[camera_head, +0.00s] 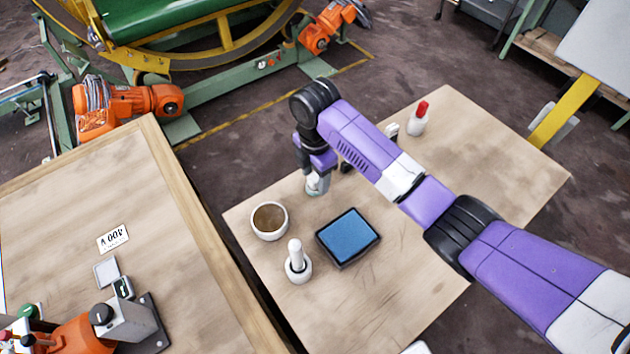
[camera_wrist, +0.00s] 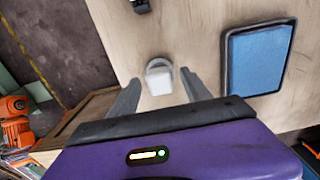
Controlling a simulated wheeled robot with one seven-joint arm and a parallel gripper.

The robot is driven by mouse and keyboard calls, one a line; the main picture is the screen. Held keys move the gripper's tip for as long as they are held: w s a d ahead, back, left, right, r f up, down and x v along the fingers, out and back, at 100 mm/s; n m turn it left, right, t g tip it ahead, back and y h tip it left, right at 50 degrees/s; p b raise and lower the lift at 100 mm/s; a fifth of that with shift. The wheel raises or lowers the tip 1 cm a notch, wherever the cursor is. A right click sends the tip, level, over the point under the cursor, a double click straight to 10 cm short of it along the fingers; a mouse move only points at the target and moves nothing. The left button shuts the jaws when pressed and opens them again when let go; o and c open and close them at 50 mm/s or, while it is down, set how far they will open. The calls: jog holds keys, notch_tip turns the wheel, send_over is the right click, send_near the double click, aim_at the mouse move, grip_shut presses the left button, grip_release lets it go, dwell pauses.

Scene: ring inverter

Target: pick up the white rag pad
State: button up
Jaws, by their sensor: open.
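A small white piece (camera_wrist: 160,80), which I take to be the white rag pad, stands on the table in the wrist view, with a rounded rim behind its flat face. My gripper (camera_wrist: 160,76) is open, one finger on each side of it, with gaps visible between. Whether the fingertips are down at its height I cannot tell. In the head view my gripper (camera_head: 318,184) points down near the far left edge of the right-hand table, and a pale piece at its tip is mostly hidden by it.
A blue pad in a black tray (camera_head: 347,237), a round cup (camera_head: 269,220) and a white holder with a peg (camera_head: 298,263) stand near my gripper. A red-topped white bottle (camera_head: 418,118) is farther right. A flat white square (camera_head: 106,271) lies on the left table.

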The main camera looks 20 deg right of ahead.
aim_at(315, 177)
jog(key=shift+f, duration=0.3)
grip_shut()
notch_tip(315, 177, up, 20)
jog(key=p, duration=0.3)
dwell(0.5)
